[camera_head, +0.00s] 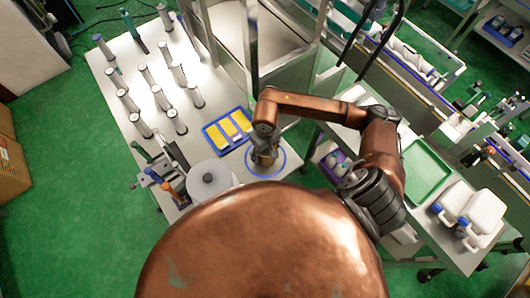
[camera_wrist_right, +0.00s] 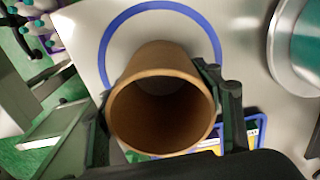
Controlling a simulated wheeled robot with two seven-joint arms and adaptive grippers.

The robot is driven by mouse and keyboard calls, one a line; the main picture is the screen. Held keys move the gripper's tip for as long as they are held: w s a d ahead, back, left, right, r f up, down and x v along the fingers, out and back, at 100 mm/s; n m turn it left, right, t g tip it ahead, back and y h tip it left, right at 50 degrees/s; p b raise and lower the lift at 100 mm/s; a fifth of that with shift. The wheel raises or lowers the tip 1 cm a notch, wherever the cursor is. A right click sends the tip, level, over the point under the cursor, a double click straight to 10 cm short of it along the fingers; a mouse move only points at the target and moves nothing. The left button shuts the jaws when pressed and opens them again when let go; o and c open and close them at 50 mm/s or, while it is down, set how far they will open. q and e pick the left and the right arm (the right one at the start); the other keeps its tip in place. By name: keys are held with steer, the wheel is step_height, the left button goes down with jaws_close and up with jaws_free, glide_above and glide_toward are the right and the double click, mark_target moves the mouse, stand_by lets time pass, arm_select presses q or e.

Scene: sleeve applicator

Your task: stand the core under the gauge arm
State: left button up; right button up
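The core is a brown, open-ended tube (camera_wrist_right: 162,105), seen almost straight down its bore in the right wrist view. In the head view the core (camera_head: 265,158) is at the blue ring (camera_head: 284,168) marked on the white table, partly covered by my right gripper (camera_head: 265,150). In the wrist view the fingers of my right gripper (camera_wrist_right: 165,120) lie against both sides of the core. The blue ring (camera_wrist_right: 108,50) shows behind it; whether the core's base touches the table is hidden. I cannot pick out the gauge arm with certainty. My left gripper is out of view.
A white disc with a dark knob (camera_head: 208,178) stands left of the ring. A blue-framed tray with yellow panels (camera_head: 206,130) lies behind it. Several pale cylinders (camera_head: 157,97) stand on the table's left part. A side bench with a green tray (camera_head: 427,172) is at the right.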

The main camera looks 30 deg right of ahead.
steer(key=o, duration=0.5)
steer(key=shift+c, duration=0.2)
steer(key=shift+r, duration=0.1)
